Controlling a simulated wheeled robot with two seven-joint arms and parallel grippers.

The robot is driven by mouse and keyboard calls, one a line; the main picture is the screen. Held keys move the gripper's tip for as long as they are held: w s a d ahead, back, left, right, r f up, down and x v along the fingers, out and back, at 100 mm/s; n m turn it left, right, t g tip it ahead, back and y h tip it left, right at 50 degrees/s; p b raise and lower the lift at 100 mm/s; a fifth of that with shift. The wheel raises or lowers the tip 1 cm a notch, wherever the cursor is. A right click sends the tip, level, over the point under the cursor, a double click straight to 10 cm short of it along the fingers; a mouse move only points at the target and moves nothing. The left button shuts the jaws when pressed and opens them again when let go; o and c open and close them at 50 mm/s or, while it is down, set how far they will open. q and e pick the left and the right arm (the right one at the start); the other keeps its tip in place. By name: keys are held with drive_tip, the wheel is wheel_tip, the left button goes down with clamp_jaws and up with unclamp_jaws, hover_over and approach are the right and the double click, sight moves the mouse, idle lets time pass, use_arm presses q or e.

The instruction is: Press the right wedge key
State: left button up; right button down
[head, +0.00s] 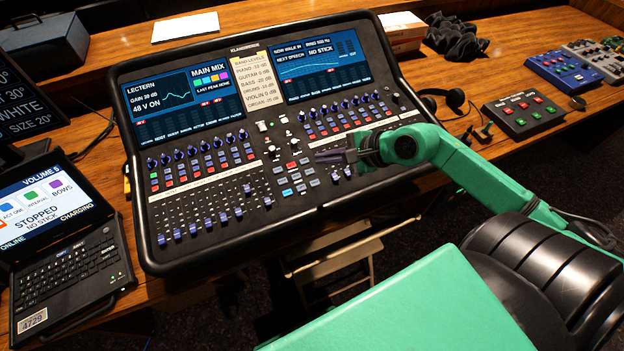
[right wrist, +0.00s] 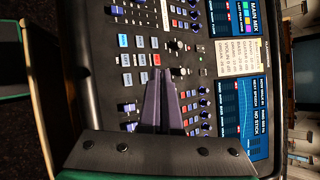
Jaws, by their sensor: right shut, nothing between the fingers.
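The mixing desk (head: 205,168) lies on the wooden desk, with a block of small square keys (head: 297,183) at its lower middle. These keys are light blue, grey and red; no lettering is readable, so I cannot tell which is the right wedge key. My right gripper (head: 330,156) is shut and empty, over the desk just right of the key block. In the right wrist view the shut fingers (right wrist: 162,88) point at the key block (right wrist: 127,60), with a red key (right wrist: 157,59) just beyond the tips. The fingers hide part of the panel; contact cannot be told. My left gripper is not in view.
Faders (head: 207,222) and knobs surround the keys, close to the fingers. A laptop (head: 55,240) stands at the left. Headphones (head: 455,97) and a small button box (head: 522,114) lie at the right. A white sheet (head: 185,27) lies behind.

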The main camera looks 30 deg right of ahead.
drive_tip(key=b, duration=0.3)
hover_over(315, 183)
drive_tip(key=s, duration=0.1)
drive_tip(key=f, duration=0.4)
drive_tip(key=shift+s+d+f, duration=0.15)
drive_tip(key=shift+d+f, duration=0.05)
drive_tip(key=shift+d, duration=0.2)
wheel_tip(315, 183, down, 4)
drive_tip(key=b, duration=0.4)
drive_tip(key=shift+d+f, duration=0.15)
drive_tip(key=shift+f, duration=0.2)
use_arm(q)
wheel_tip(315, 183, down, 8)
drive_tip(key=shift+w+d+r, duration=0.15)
drive_tip(key=shift+b, duration=0.3)
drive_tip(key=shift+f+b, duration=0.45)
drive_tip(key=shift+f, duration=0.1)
use_arm(e)
drive_tip(key=shift+f, duration=0.3)
